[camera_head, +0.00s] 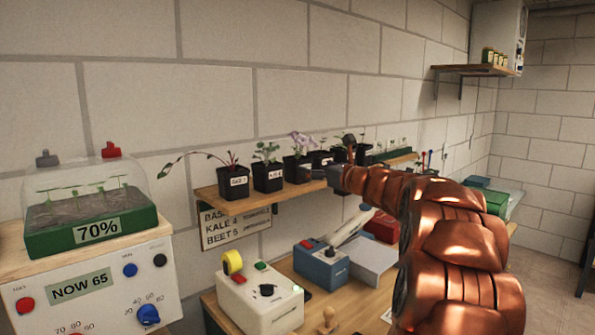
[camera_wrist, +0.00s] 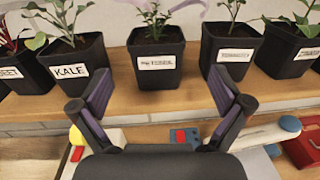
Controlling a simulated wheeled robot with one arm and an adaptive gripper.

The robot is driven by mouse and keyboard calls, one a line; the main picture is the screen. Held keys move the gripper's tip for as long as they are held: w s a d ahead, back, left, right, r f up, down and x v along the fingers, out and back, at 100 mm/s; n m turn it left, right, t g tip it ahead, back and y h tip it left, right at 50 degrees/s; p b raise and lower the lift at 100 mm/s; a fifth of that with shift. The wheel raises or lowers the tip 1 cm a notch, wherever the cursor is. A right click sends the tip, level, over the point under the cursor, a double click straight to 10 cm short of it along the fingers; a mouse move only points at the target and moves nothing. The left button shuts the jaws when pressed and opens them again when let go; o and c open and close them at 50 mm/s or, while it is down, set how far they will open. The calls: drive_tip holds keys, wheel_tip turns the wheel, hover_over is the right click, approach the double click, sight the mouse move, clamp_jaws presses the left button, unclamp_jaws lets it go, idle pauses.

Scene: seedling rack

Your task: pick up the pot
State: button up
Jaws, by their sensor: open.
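Several black square pots with seedlings stand in a row on a wooden wall shelf (camera_head: 215,205). In the head view my gripper (camera_head: 338,175) is near the shelf's right part, hiding some pots.
Below the shelf, a workbench (camera_head: 340,300) holds a white control box (camera_head: 262,303), a blue box (camera_head: 321,264) and a red box (camera_head: 381,228). A domed green propagator (camera_head: 90,238) stands at left. Neighbouring pots stand close on both sides of the middle one.

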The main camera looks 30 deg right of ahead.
sight(306, 164)
drive_tip(key=shift+w+a+r+p, duration=0.15)
drive_tip(key=shift+w+p, duration=0.25)
drive_tip(key=shift+w, duration=0.45)
drive_tip(key=shift+w+a+p, duration=0.1)
drive_tip(key=shift+w+p, duration=0.3)
drive_tip(key=shift+w, duration=0.4)
drive_tip(key=shift+w+a+p, duration=0.15)
drive_tip(key=shift+w+p, duration=0.4)
drive_tip(key=shift+w, duration=0.55)
drive_tip(key=shift+w+a+p, duration=0.1)
drive_tip(key=shift+w+p, duration=0.4)
drive_tip(key=shift+w, duration=0.6)
drive_tip(key=shift+c, duration=0.4)
drive_tip(key=c, duration=1.3)
drive_tip(key=shift+d+r+b, duration=0.1)
drive_tip(key=shift+r+b, duration=0.35)
drive_tip(key=shift+r, duration=1.05)
drive_tip(key=s+a+r+b, duration=0.1)
drive_tip(key=s+b, duration=0.4)
drive_tip(key=s, duration=1.1)
drive_tip(key=shift+r, duration=0.4)
